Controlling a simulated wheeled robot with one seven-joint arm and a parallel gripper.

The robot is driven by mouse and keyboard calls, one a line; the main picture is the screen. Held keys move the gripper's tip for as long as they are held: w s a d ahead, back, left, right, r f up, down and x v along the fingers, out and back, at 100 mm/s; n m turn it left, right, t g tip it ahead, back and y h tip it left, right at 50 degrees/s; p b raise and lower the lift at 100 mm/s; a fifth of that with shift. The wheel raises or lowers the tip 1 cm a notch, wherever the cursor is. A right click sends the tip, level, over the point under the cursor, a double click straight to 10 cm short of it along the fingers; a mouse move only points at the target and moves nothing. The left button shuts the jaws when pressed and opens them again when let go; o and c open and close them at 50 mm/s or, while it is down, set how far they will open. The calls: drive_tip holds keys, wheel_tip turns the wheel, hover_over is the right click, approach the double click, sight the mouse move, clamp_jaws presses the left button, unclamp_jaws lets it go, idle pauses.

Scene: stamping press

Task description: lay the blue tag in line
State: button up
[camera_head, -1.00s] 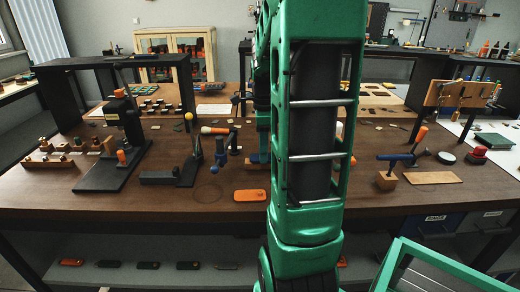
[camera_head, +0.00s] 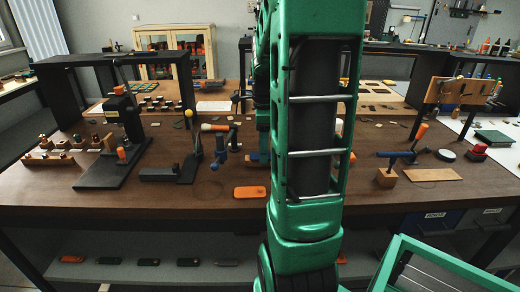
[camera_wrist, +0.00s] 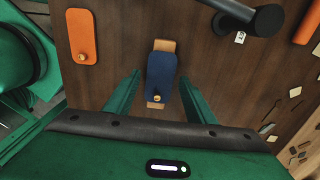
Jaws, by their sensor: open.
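The blue tag (camera_wrist: 161,68) lies across a short light wooden piece (camera_wrist: 164,45) in the wrist view, with a small brass-coloured knob at its lower end. My gripper (camera_wrist: 160,77) is open. Its two green fingers stand apart on either side of the tag, with a gap visible on both sides. I cannot tell how far above the tabletop the fingertips are. In the head view, my green arm hides the gripper and most of that spot.
An orange tag (camera_head: 250,192) lies on the brown table (camera_head: 330,230); it also shows in the wrist view (camera_wrist: 82,36). A blue clamp with an orange handle (camera_head: 215,128) stands nearby. A black press (camera_head: 124,118) stands at left. Bare tabletop lies in front.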

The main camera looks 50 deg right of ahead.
drive_tip(key=shift+r, duration=3.5)
drive_tip(key=s+a+f+n, duration=0.3)
drive_tip(key=s+a+n, duration=0.4)
drive_tip(key=n, duration=0.3)
drive_tip(key=s+a+f+n, duration=0.3)
drive_tip(key=s+a+n, duration=0.4)
drive_tip(key=a+n, duration=0.3)
drive_tip(key=shift+n, duration=0.7)
drive_tip(key=shift+a, duration=0.1)
